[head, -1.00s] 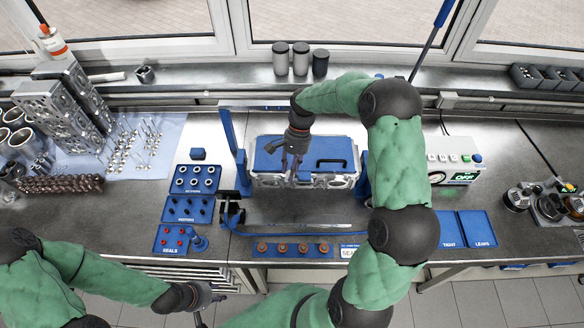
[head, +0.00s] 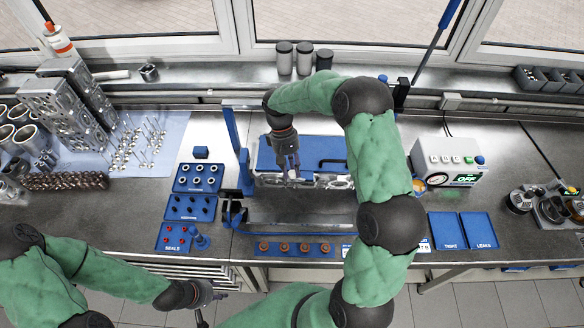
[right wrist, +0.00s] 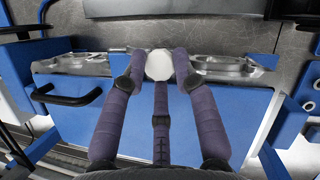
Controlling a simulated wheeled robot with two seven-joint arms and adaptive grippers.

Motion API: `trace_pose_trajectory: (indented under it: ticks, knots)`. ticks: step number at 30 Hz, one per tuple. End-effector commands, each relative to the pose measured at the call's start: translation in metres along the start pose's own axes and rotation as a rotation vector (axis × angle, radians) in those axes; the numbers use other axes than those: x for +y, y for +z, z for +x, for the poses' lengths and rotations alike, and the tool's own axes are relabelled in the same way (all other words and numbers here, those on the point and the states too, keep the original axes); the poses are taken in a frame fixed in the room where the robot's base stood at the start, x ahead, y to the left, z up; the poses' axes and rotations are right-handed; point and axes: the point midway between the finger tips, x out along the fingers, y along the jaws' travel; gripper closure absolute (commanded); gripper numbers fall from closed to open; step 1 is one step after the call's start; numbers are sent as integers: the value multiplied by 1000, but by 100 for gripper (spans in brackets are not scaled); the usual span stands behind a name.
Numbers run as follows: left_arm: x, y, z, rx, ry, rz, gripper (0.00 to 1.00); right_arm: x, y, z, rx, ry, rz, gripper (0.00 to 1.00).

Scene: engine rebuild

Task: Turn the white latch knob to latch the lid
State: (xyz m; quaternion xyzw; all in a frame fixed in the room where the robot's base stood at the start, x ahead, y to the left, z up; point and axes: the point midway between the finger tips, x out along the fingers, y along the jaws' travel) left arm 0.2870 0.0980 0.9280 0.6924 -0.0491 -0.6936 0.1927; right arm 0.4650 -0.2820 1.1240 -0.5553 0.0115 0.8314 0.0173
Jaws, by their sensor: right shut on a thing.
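The blue lid (head: 328,149), with a black handle, lies on the metal block on the bench. It also shows in the right wrist view (right wrist: 150,110). The white latch knob (right wrist: 159,65) stands out at the lid's edge beside the metal castings in the right wrist view. My right gripper (right wrist: 159,72) is shut on it, with purple fingers on both sides and one below. In the head view my right gripper (head: 291,172) reaches down at the lid, and the knob is hidden there. My left gripper (head: 208,294) is apart, low at the left; its jaws are too small to read.
A blue fixture post (head: 231,140) stands left of the lid. A steel bar (head: 300,229) lies in front. Blue part trays (head: 188,208) are at the left, tester box (head: 448,163) and blue trays (head: 464,230) at the right. My right arm covers the lid's right side.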

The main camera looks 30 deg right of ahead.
Motion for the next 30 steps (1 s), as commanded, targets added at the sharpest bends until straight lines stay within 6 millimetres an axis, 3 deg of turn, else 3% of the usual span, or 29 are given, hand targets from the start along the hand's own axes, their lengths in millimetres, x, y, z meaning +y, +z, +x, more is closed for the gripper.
trace_pose_trajectory:
  ticks: [12,30]
  knots:
    - [0,0,1,0,0,0,60,-3,2,1,-6,91,-223,100]
    - [0,0,1,0,0,0,60,-3,2,2,-7,111,-273,100]
